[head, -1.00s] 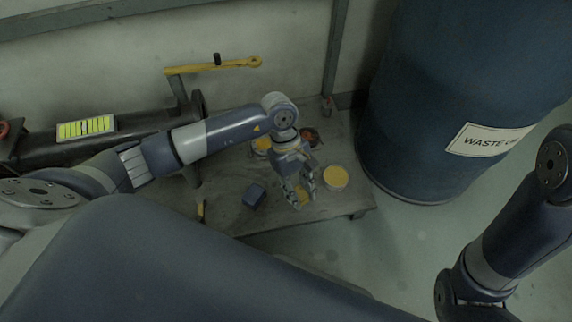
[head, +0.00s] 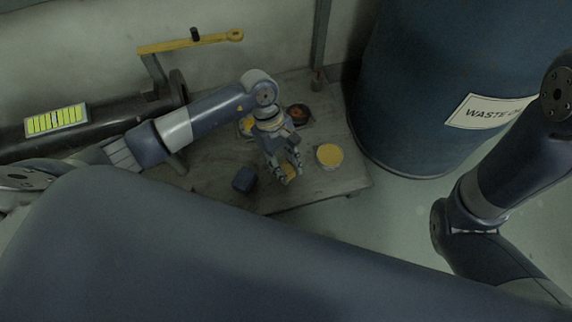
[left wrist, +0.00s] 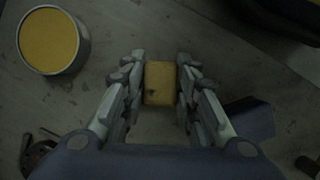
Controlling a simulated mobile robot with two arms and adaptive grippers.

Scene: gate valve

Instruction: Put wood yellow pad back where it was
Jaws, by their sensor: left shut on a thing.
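The yellow wood pad (left wrist: 160,83) is a small block between the two fingers of my left gripper (left wrist: 160,85) in the left wrist view. The fingers are shut on its two sides. In the head view my left gripper (head: 288,174) points down over the front part of the low grey table, and a bit of the yellow pad (head: 290,172) shows between its fingers. I cannot tell whether the pad touches the tabletop. My right gripper is out of view; only my right arm shows at the right edge.
A round tin with a yellow top (head: 329,156) stands right of my left gripper. A dark blue block (head: 245,179) lies to its left. Another yellow-topped item and a reddish-dark object (head: 298,114) are behind. A big blue waste barrel (head: 420,90) stands at the right. A pipe with a yellow lever (head: 190,43) runs at the left.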

